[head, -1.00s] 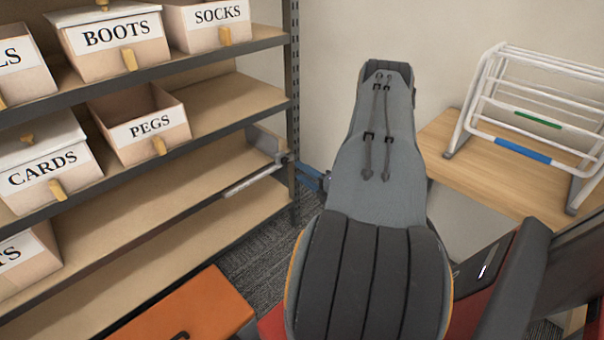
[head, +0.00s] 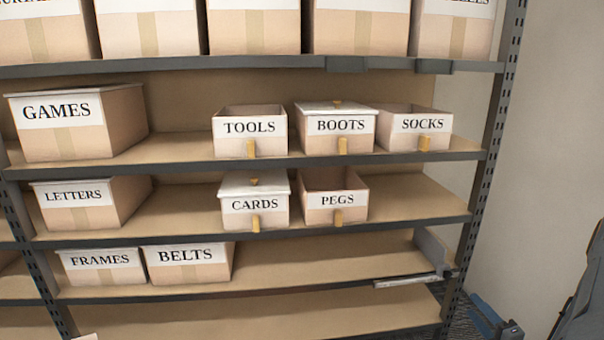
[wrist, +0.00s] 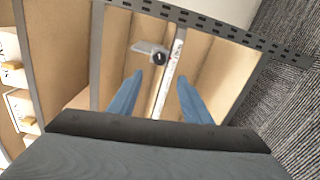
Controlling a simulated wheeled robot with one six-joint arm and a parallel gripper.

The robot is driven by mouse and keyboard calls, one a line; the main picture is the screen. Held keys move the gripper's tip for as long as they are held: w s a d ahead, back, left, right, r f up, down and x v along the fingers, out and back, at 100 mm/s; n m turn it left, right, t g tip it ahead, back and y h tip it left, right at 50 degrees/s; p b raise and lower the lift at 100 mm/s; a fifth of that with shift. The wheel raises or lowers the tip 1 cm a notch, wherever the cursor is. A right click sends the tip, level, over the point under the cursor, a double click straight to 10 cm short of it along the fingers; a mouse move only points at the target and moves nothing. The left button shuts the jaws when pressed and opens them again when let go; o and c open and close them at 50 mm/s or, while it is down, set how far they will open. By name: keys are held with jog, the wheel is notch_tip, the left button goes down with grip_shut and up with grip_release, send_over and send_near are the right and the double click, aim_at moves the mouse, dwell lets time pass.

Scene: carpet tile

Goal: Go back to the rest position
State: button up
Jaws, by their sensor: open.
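My gripper (wrist: 160,76) is open, with its two blue fingers apart and nothing held between them. In the head view, part of my gripper (head: 487,318) shows low at the right, just beside the shelf unit's right upright. A grey plate (head: 434,252) with a pale flat bar (head: 410,281) sits at the right end of a lower shelf. In the wrist view the pale bar (wrist: 173,65) lies beyond the fingers; I cannot tell how far off. Most of my arm is outside the head view.
The shelf unit (head: 330,237) holds labelled boxes, including GAMES (head: 75,125), TOOLS (head: 250,130), CARDS (head: 255,203), PEGS (head: 335,203) and BELTS (head: 188,265). A perforated upright (head: 500,110) bounds it at right. Carpet (wrist: 290,110) and a plain wall (head: 545,150) lie beyond.

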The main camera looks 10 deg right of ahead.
jog(key=w+a+r+m+g, duration=0.2)
jog(key=w+a+r+g, duration=0.15)
jog(key=w+r, duration=0.2)
jog(key=w+a+r+m+g, duration=0.2)
jog(key=w+a+r, duration=0.2)
jog(key=w, duration=0.3)
jog(key=s+a+r+m+g+h, duration=0.1)
jog(key=s+a+r+m+g, duration=0.25)
jog(key=a+r, duration=0.45)
jog(key=s+a+r+m+g, duration=0.2)
jog(key=a+r+m, duration=0.2)
jog(key=a, duration=0.8)
jog(key=s+a+r+m+g+y, duration=0.1)
jog(key=s+a+r+m+g, duration=0.25)
jog(key=s+a, duration=0.85)
jog(key=s+a+r+m+g+y, duration=0.1)
jog(key=s+a+r+m+g, duration=0.15)
jog(key=s+a+r, duration=0.95)
jog(key=s+d+m+h+p, duration=0.1)
jog(key=s+d+p, duration=0.4)
jog(key=d+p, duration=0.5)
jog(key=p, duration=0.3)
jog(key=shift+f+m+g, duration=0.25)
jog(key=shift+m+g, duration=0.1)
jog(key=shift+g, duration=0.05)
